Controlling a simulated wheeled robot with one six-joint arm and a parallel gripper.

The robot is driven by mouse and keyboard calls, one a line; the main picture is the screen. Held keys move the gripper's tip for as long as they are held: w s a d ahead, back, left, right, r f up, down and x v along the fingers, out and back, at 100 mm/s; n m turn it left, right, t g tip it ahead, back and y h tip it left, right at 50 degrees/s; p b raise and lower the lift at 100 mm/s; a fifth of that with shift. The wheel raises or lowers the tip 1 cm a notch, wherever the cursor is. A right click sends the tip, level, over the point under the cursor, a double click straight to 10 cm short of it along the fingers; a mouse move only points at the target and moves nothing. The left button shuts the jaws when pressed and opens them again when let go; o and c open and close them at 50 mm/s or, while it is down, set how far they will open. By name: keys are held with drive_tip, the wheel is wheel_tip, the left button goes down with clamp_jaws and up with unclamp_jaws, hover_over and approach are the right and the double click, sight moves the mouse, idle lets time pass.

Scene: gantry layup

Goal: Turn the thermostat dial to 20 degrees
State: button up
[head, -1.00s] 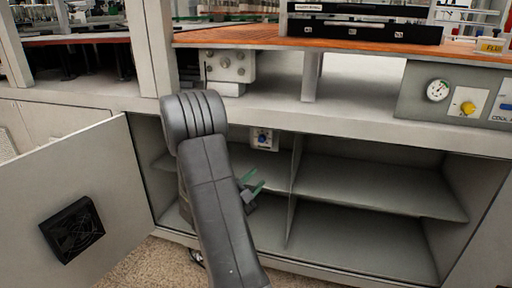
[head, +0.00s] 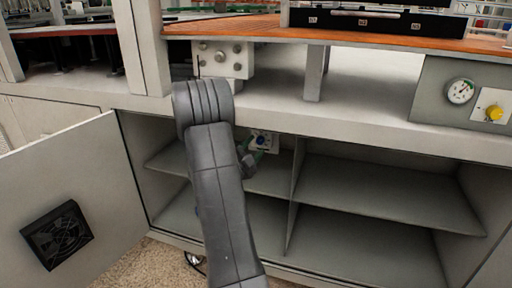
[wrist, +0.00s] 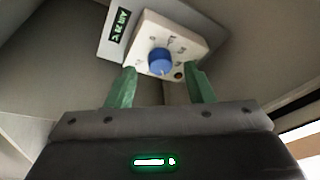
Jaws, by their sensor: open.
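The thermostat is a small white box (wrist: 186,32) with a blue round dial (wrist: 160,61), mounted inside the open cabinet under the bench. Printed marks ring the dial, too small to read surely, and a small dark red spot sits at its lower right. A label reading "AIR 28 °C" (wrist: 121,25) is beside it. In the head view the dial (head: 261,141) shows in the upper cabinet. My gripper (wrist: 161,80) is open, its green fingers apart below the dial, one to each side in the wrist view. Contact with the dial is not visible.
The cabinet has shelves (head: 385,195) and an upright divider (head: 297,190) right of the thermostat. The bench's front edge (head: 350,130) runs above. An open door with a black fan (head: 57,235) stands left. A gauge (head: 460,91) and yellow knob (head: 493,112) are at right.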

drive_tip(key=shift+x, duration=0.95)
drive_tip(key=shift+c, duration=0.2)
drive_tip(key=c, duration=1)
drive_tip(key=shift+o, duration=0.2)
drive_tip(key=shift+f+n+b, duration=0.1)
drive_tip(key=shift+n+b, duration=0.2)
drive_tip(key=shift+n, duration=0.1)
